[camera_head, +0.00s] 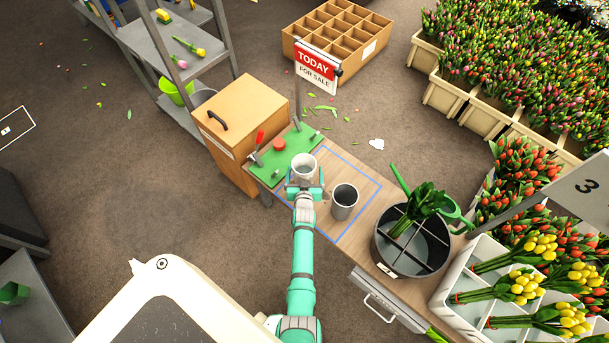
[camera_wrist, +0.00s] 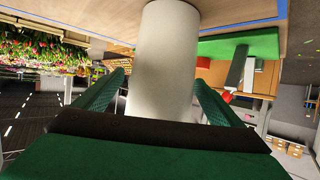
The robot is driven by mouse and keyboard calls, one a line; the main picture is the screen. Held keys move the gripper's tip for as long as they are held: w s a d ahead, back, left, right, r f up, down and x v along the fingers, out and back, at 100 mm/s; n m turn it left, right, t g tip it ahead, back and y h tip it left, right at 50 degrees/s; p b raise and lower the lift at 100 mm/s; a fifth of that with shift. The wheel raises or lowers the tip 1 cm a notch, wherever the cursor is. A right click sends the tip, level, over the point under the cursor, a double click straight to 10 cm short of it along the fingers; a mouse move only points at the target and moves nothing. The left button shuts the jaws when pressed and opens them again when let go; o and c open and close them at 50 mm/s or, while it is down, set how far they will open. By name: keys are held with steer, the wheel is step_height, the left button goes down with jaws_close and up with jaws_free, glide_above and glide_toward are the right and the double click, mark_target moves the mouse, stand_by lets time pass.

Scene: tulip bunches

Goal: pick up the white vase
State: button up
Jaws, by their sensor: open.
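The white vase (camera_head: 303,162) stands upright on the wooden table, beside the green mat, with its open rim showing in the head view. In the wrist view the vase (camera_wrist: 166,60) is a plain pale cylinder in the middle, and the picture is turned upside down. My gripper (camera_head: 304,184) is open at the near side of the vase. In the wrist view its two green fingers (camera_wrist: 165,90) flank the vase, one on each side, with gaps visible. The lower part of the vase is hidden by my gripper in the head view.
A grey metal vase (camera_head: 344,203) stands close on the right. A round divided bucket (camera_head: 382,252) with leaves and a green watering can (camera_head: 446,207) are farther right. The green mat (camera_head: 268,176) with tools and a sale sign (camera_head: 316,73) lie beyond, near a wooden box (camera_head: 250,102).

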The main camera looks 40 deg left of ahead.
steer(key=shift+a, duration=0.1)
steer(key=c, duration=1.7)
steer(key=shift+r, duration=0.2)
steer(key=shift+c, duration=0.6)
